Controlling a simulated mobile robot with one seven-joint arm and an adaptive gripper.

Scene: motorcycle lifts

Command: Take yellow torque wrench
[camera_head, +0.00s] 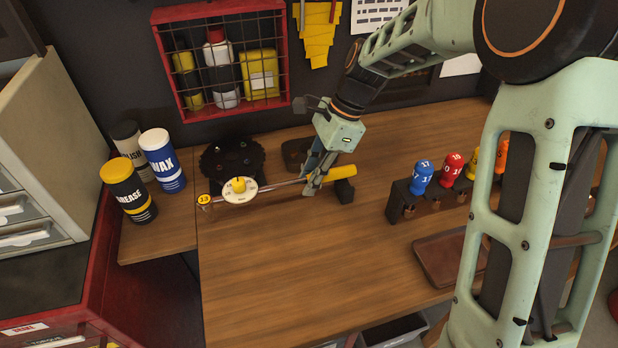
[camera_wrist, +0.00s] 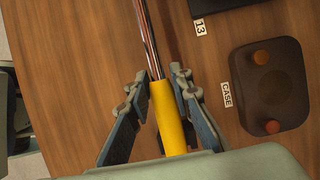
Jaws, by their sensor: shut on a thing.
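The torque wrench has a yellow handle (camera_head: 341,173), a metal shaft (camera_head: 282,184), a round white dial (camera_head: 238,190) and a yellow end marked 13 (camera_head: 204,199). It lies across the workbench in the head view, its handle end by a small black support (camera_head: 345,191). My gripper (camera_head: 311,187) reaches down from above and is shut on the wrench where shaft and handle meet. In the wrist view, the yellow handle (camera_wrist: 168,112) runs between the two fingers of my gripper (camera_wrist: 154,82). The dial is outside that view.
Grease (camera_head: 126,190), wax (camera_head: 161,160) and polish cans stand at the left. A black round part (camera_head: 230,160) sits behind the wrench. A rack (camera_head: 410,203) of coloured numbered sockets and a brown pad (camera_head: 450,259) lie to the right. A case (camera_wrist: 270,90) is near my gripper. The bench front is clear.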

